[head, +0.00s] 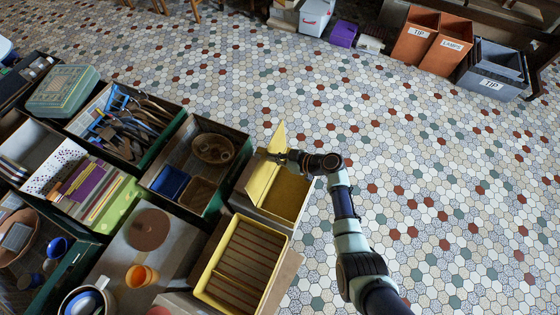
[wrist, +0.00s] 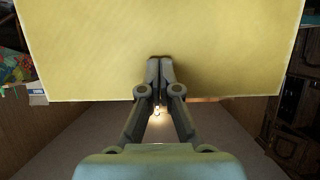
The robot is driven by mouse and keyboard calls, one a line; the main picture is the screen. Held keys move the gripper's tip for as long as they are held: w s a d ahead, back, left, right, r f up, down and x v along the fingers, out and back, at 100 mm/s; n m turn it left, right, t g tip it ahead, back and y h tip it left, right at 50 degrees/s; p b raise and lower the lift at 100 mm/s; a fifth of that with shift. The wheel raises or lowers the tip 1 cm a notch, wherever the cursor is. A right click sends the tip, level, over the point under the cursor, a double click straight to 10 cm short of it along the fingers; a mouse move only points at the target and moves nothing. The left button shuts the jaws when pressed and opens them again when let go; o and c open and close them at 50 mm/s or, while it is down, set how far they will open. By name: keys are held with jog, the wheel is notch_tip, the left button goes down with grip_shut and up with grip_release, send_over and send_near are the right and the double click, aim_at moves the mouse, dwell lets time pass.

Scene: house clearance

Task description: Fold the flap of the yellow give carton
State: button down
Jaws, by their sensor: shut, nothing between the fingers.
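The yellow give carton (head: 290,197) stands right of the middle in the head view, with yellow inner surfaces showing. Its flap (head: 278,137) stands up at the far side. In the wrist view the flap (wrist: 160,35) appears as a broad yellow panel across the top. My gripper (head: 277,156) is over the carton, close to the flap. In the wrist view its fingers (wrist: 159,62) are shut together, empty, with the tips in front of the yellow panel. I cannot tell whether they touch it.
A yellow-rimmed, striped box (head: 202,297) stands just in front of the carton. A dark green box (head: 148,184) with a basket and blue container is to the left. Labelled orange (head: 414,39) and grey bins (head: 488,84) stand far right. The tiled floor (head: 450,190) on the right is clear.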

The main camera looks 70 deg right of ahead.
notch_tip(320, 180, up, 6)
jog(key=s+p, duration=0.1)
jog(key=p, duration=0.4)
jog(key=shift+s+r, duration=0.2)
jog(key=v, duration=1.2)
